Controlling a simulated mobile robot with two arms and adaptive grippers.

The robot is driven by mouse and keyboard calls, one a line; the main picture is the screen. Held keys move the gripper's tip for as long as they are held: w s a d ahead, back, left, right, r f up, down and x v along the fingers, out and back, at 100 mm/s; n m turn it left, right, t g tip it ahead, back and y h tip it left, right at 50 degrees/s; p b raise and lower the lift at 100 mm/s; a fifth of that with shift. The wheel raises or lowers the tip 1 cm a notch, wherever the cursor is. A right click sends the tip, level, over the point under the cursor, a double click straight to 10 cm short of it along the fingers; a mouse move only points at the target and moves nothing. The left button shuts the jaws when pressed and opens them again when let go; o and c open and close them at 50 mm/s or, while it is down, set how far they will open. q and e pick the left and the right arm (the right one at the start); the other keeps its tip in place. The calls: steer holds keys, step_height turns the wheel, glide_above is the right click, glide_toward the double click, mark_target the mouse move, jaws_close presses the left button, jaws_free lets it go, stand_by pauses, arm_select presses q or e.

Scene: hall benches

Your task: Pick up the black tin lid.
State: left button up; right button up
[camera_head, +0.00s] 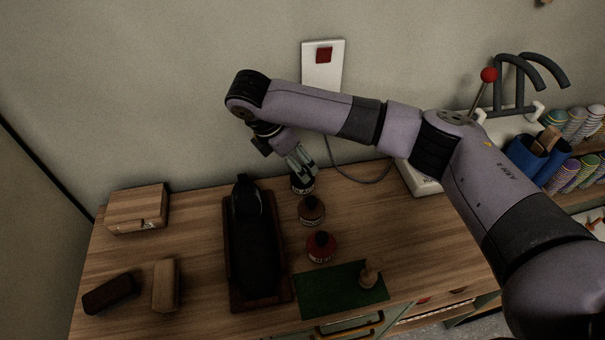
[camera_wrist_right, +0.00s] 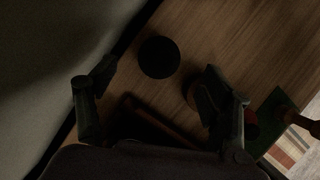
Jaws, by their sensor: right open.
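The black tin lid (camera_wrist_right: 159,57) shows in the wrist view as a dark round disc, between and slightly beyond my open fingertips. In the head view the black tin (camera_head: 302,186) stands at the back of the bench, its top partly hidden by my right gripper (camera_head: 301,164). My right gripper, also in the wrist view (camera_wrist_right: 160,73), is open and empty, pointing down just above the tin. I cannot tell whether a finger touches the lid. My left gripper is not in view.
A brown tin (camera_head: 311,212) and a red tin (camera_head: 320,247) stand in front of the black one. A black shoe-like object (camera_head: 254,245) lies on a wooden board to the left. A green mat (camera_head: 320,294) lies at the front edge. The wall is close behind.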

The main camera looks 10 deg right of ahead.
steer(key=p+x, duration=0.1)
steer(key=x, duration=0.3)
steer(key=shift+d+f, duration=0.3)
steer(key=shift+d, duration=0.05)
steer(key=shift+w+d+f+p, duration=0.1)
steer(key=shift+f+p, duration=0.2)
steer(key=shift+f, duration=0.05)
steer(key=c, duration=1.3)
